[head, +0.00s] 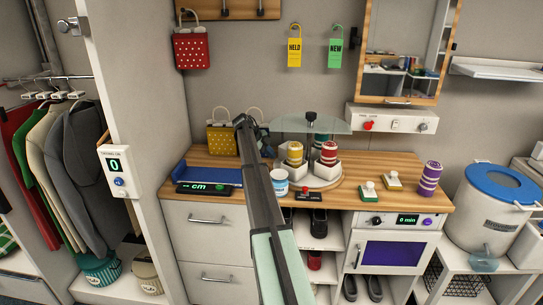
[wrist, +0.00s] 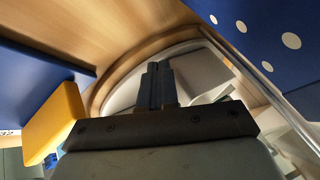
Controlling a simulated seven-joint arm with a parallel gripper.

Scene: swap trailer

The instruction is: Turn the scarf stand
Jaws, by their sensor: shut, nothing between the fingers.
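The scarf stand is a round pale turntable (head: 322,183) on the wooden counter, with white compartments (head: 325,168) holding rolled red and yellow scarves. A clear disc (head: 290,124) and a dark knob (head: 310,116) top it. My gripper (head: 243,121) is at the left of the stand, near the disc's left edge, with the arm crossing in front. In the wrist view my gripper's fingers (wrist: 157,85) are together with nothing between them. A curved pale surface with a rim (wrist: 120,98) shows behind them, likely the turntable. I cannot tell whether the fingers touch it.
A yellow bag (head: 221,139) stands behind my gripper at left. A dotted blue thing (wrist: 243,27) is close at right in the wrist view. A purple striped roll (head: 430,178) is at the counter's right.

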